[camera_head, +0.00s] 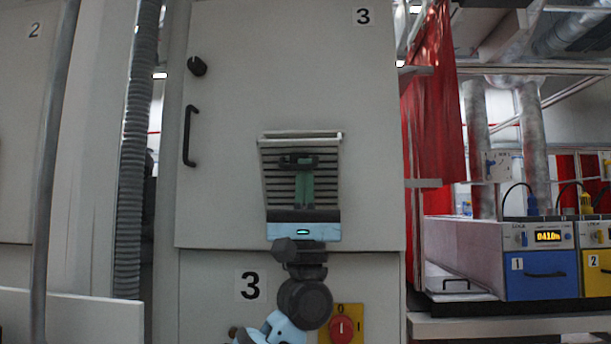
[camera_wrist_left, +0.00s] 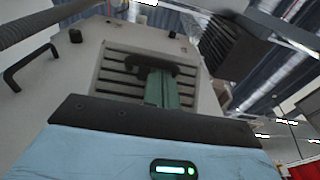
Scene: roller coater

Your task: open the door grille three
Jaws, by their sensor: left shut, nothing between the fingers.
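The gripper hides the lower middle of the grille. My right gripper is out of view.
A black door handle (camera_head: 188,136) and a black knob (camera_head: 197,66) are on the door's left side. A red switch on a yellow plate (camera_head: 352,325) is below. A hose (camera_head: 137,150) hangs left; blue and yellow units (camera_head: 540,288) stand right.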

